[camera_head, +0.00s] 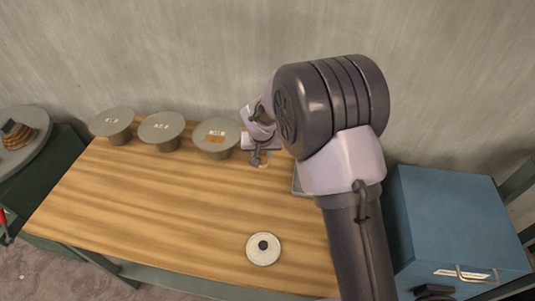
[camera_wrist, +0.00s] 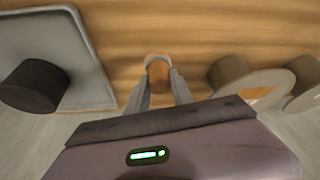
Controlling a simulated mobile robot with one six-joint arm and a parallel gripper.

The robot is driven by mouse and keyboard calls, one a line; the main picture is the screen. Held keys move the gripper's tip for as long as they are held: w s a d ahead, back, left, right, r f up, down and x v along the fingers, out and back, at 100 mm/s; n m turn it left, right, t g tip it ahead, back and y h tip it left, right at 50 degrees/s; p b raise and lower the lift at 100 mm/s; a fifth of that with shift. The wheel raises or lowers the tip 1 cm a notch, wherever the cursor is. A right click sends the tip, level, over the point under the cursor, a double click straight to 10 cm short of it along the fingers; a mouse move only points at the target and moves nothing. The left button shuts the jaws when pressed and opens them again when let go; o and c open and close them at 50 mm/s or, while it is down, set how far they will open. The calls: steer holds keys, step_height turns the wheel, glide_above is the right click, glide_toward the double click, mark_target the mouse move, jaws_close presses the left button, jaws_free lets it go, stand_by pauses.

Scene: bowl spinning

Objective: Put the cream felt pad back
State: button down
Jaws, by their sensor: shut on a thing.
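A round cream disc (camera_head: 263,253) with a dark knob at its centre lies flat near the front edge of the wooden table; it looks like the cream felt pad. My gripper (camera_head: 257,161) is well behind it, near the back of the table, just right of the labelled grey stands.
Three round grey stands (camera_head: 161,127) with labels line the back; the rightmost has an orange-brown patch. A grey tray (camera_wrist: 88,60) bearing a dark cylinder (camera_wrist: 34,86) is right of my gripper in the head view, mostly behind my arm. A blue cabinet (camera_head: 455,225) stands right.

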steer(key=w+d, duration=0.2)
steer(key=w, duration=0.1)
steer(key=shift+w+f+b, duration=0.15)
steer(key=shift+f+b, duration=0.15)
steer(key=shift+f, duration=0.1)
step_height(320, 180, down, 4)
steer(key=shift+r+b, duration=0.25)
steer(key=shift+b, duration=0.65)
steer(key=shift+r, duration=0.2)
steer(key=shift+f, duration=0.2)
steer(key=c, duration=1.1)
jaws_free()
